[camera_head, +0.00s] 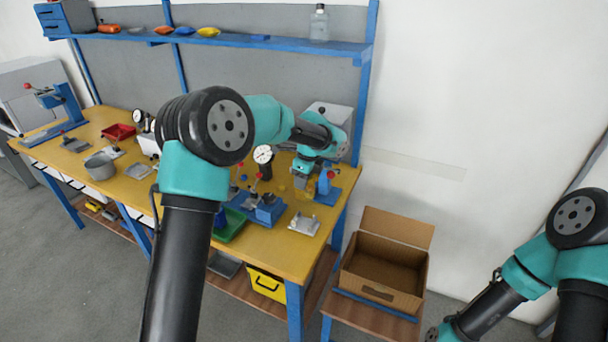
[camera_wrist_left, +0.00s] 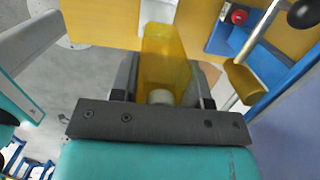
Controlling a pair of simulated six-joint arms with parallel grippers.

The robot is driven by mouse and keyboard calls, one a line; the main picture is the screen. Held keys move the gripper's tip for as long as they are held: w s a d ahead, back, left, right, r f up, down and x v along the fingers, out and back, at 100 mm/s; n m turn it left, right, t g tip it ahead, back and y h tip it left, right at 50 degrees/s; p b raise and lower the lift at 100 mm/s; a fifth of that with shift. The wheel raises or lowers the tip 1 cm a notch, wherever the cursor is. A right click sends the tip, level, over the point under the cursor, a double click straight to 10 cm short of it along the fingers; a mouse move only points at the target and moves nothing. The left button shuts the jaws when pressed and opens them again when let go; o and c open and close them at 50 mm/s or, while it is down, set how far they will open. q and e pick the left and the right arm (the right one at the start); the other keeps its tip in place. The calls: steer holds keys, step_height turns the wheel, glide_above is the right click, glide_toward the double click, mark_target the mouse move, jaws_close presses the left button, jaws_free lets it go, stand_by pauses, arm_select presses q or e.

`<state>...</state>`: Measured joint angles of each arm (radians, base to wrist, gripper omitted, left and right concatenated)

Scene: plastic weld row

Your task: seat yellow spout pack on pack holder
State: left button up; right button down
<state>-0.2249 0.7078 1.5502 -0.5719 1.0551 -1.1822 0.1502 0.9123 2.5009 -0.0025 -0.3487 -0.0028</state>
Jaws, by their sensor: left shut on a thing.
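The yellow spout pack (camera_wrist_left: 168,58) is translucent and sits between the two fingers of my left gripper (camera_wrist_left: 160,88) in the left wrist view, with a pale round spout near the palm. In the head view my left gripper (camera_head: 304,182) is low over the right end of the bench, and the pack (camera_head: 305,192) shows only as a small yellowish patch under it. A small metal fixture (camera_head: 304,224), which looks like the pack holder, lies on the bench just in front of the gripper. Whether the pack touches anything below is unclear. My right gripper is out of view.
A blue lever fixture (camera_head: 264,209) and a green tray (camera_head: 229,226) stand left of the metal fixture. A blue device (camera_head: 326,185) is close right of the gripper. An open cardboard box (camera_head: 382,270) stands beyond the bench's right edge. A red tray (camera_head: 118,132) lies far left.

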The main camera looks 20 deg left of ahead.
mark_target(312, 176)
arm_select(q)
steer(key=shift+f, duration=5.3)
steer(key=shift+f, duration=0.85)
steer(key=o, duration=1)
steer(key=r, duration=0.5)
steer(key=d+r, duration=0.1)
steer(key=r, duration=0.5)
steer(key=d+r, duration=0.1)
steer(key=r, duration=0.5)
steer(key=shift+s+d+r, duration=0.15)
steer(key=shift+s+d, duration=0.05)
steer(key=shift+d, duration=0.05)
